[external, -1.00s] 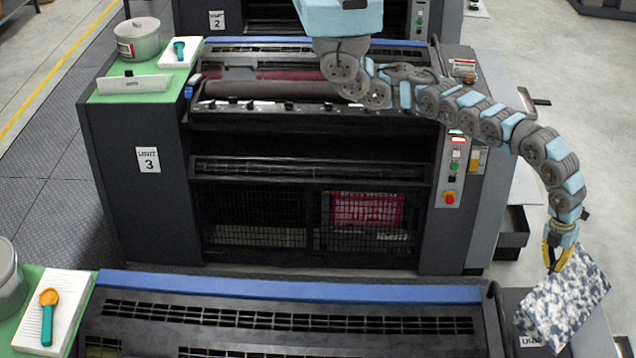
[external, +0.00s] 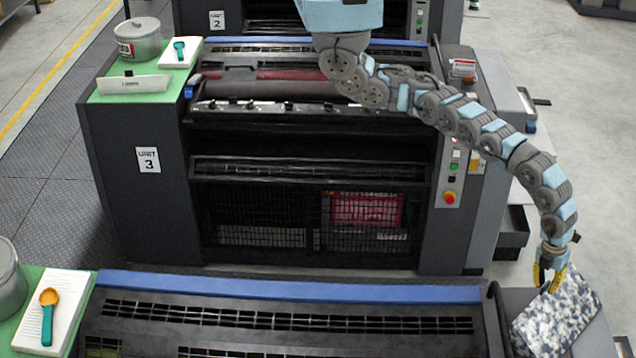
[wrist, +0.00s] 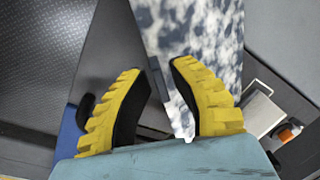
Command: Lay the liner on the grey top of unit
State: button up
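The liner (external: 558,318) is a grey, white and dark-blue mottled sheet at the lower right of the external view. It also fills the upper middle of the wrist view (wrist: 205,35). It slants over the grey top (external: 512,297) of the nearest unit, covering most of it. I cannot tell how much of it touches the surface. My gripper (external: 550,288) is at the liner's upper left edge. The nearest unit's number is not readable.
Unit 3 (external: 148,160) stands behind the nearest unit, with a green top holding a tin (external: 138,40) and a pad. On the nearest unit's left lie a notepad (external: 62,285) and an orange-and-teal scoop (external: 49,312). Open floor lies at the right.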

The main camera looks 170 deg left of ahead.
jog(key=shift+o, duration=0.3)
jog(key=shift+r, duration=0.1)
jog(key=shift+r, duration=0.15)
notch_tip(320, 180, up, 11)
jog(key=s+b, duration=0.1)
jog(key=shift+s+d, duration=0.15)
jog(key=shift+d, duration=0.2)
jog(key=shift+o, duration=0.7)
jog(key=shift+d+r, duration=0.1)
jog(key=shift+r, duration=0.15)
